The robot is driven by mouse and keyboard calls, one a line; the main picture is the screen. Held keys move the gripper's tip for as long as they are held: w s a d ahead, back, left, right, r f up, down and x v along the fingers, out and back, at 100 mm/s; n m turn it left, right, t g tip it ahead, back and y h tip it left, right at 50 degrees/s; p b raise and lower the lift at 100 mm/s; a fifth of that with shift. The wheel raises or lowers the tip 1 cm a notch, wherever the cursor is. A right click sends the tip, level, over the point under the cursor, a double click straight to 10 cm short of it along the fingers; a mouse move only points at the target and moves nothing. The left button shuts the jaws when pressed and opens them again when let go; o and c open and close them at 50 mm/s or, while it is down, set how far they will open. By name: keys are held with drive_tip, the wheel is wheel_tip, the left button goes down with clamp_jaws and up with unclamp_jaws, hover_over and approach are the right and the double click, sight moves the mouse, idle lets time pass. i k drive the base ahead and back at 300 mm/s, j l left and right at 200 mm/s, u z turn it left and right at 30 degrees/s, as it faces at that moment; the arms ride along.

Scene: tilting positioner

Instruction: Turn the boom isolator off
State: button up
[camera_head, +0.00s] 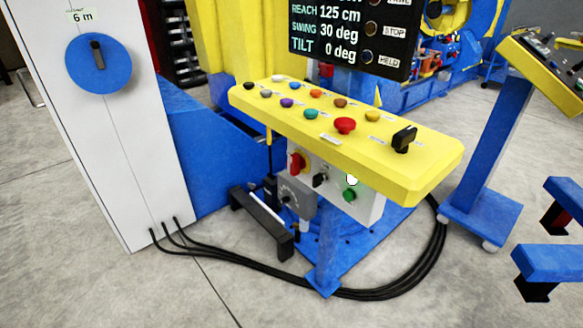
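No label reading "boom isolator" can be made out. A red rotary handle on a yellow plate (298,163), of the isolator kind, sits on the white box (370,206) under the yellow console; its exact setting is too small to tell. Beside it on that box are a black switch (320,180), a lit white lamp (352,179) and a green button (350,194). A grey box with a dial (293,198) sits just below the red handle. My gripper is not in view.
The yellow console (430,172) overhangs the white box and carries several coloured buttons and a black knob (404,138). A white cabinet (120,150) with a blue disc (98,63) stands left.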

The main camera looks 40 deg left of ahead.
sight(298, 162)
drive_tip(key=j+u, duration=0.1)
drive_tip(key=u, duration=0.3)
drive_tip(key=i+j+u, duration=0.2)
drive_tip(key=j+u, duration=0.15)
drive_tip(key=i+j+u, duration=0.55)
drive_tip(key=i+j, duration=0.9)
drive_tip(key=j, duration=0.1)
